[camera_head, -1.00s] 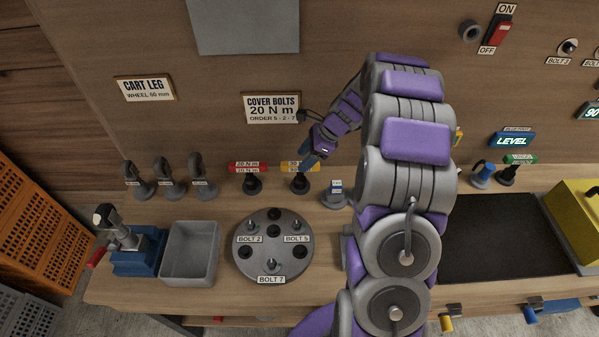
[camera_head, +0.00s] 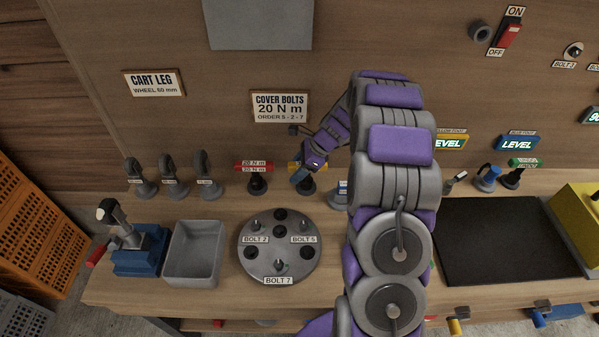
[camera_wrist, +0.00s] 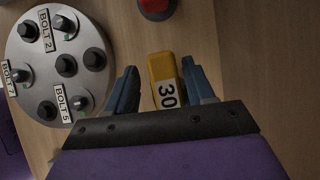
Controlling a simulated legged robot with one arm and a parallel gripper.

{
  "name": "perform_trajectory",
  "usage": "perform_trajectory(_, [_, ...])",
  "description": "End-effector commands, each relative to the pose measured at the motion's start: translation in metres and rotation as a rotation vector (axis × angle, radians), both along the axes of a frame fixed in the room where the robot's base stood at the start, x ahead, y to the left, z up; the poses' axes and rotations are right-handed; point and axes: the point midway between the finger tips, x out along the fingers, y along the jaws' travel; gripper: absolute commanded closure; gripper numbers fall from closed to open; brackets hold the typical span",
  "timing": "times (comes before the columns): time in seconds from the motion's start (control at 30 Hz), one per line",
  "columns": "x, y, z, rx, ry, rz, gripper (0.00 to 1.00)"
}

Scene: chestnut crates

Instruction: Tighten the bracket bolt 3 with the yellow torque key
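The yellow torque key (camera_head: 293,167) stands upright in a dark holder at the back of the bench, mostly hidden by my gripper (camera_head: 303,173) in the head view. In the wrist view the yellow key (camera_wrist: 163,70) shows a "30" label and lies between the two blue fingers of my gripper (camera_wrist: 158,75). The fingers are open, with a visible gap on the left side; the right finger is very close to the key. A bolt on the back panel (camera_head: 573,50) at the upper right has a small label that seems to read BOLT 3.
The red torque key (camera_head: 254,166) stands just left of the yellow one. A round plate (camera_head: 280,268) with labelled bolts, a grey bin (camera_head: 193,253) and a blue vise (camera_head: 140,254) are in front. A black mat (camera_head: 500,240) lies to the right.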

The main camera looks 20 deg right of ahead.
Motion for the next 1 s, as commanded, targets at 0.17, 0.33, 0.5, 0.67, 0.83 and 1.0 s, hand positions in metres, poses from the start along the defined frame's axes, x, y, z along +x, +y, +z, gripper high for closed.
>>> perform_trajectory(0.17, [0.000, -0.007, -0.001, 0.006, 0.001, -0.003, 0.65])
perform_trajectory(0.33, [0.000, 0.003, 0.000, -0.004, 0.001, -0.001, 0.81])
perform_trajectory(0.5, [-0.001, 0.012, 0.000, -0.012, 0.003, 0.001, 0.97])
perform_trajectory(0.67, [-0.001, 0.007, 0.000, -0.004, 0.003, 0.000, 1.00])
perform_trajectory(0.83, [0.000, 0.000, 0.000, 0.002, 0.002, -0.002, 1.00])
perform_trajectory(1.0, [0.000, 0.000, -0.001, -0.001, 0.002, -0.002, 1.00])
